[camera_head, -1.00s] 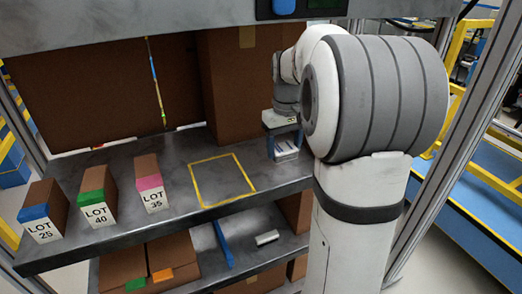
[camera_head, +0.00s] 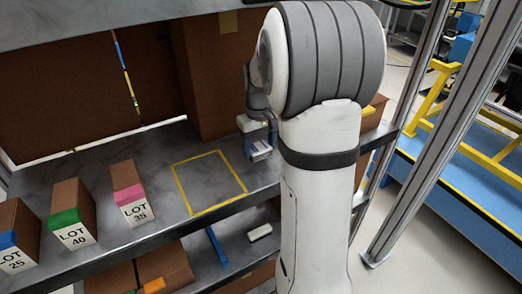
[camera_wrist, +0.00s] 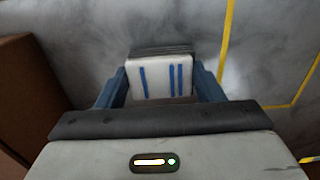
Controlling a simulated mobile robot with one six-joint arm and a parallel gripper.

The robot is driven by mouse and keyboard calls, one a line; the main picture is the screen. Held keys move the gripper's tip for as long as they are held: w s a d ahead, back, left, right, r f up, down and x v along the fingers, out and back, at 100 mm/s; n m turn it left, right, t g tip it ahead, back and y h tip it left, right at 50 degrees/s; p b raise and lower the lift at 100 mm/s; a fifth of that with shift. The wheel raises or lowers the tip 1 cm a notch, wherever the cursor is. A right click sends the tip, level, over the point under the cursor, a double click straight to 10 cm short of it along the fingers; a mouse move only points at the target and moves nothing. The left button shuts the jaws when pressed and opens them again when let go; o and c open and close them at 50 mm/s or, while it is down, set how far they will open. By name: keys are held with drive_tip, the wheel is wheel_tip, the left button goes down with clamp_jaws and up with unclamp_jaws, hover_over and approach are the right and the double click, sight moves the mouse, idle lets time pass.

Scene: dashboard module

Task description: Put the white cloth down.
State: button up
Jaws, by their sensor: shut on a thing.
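The white cloth (camera_wrist: 160,77) is a folded white block with blue stripes. My gripper (camera_wrist: 160,88) is shut on it, with one blue finger on each side of it in the wrist view. In the head view the cloth (camera_head: 260,149) shows small below my gripper (camera_head: 258,146), to the right of the yellow square outline on the shelf. I cannot tell whether the cloth touches the shelf surface.
The yellow outline (camera_head: 209,183) on the grey shelf is empty. Boxes LOT 25 (camera_head: 17,237), LOT 40 (camera_head: 72,214) and LOT 35 (camera_head: 129,193) stand to its left. A tall brown carton (camera_head: 215,75) stands behind. A white item (camera_head: 260,232) lies on the lower shelf.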

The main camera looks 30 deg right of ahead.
drive_tip(key=shift+f, duration=1.15)
drive_tip(key=shift+f, duration=0.1)
drive_tip(key=o, duration=0.9)
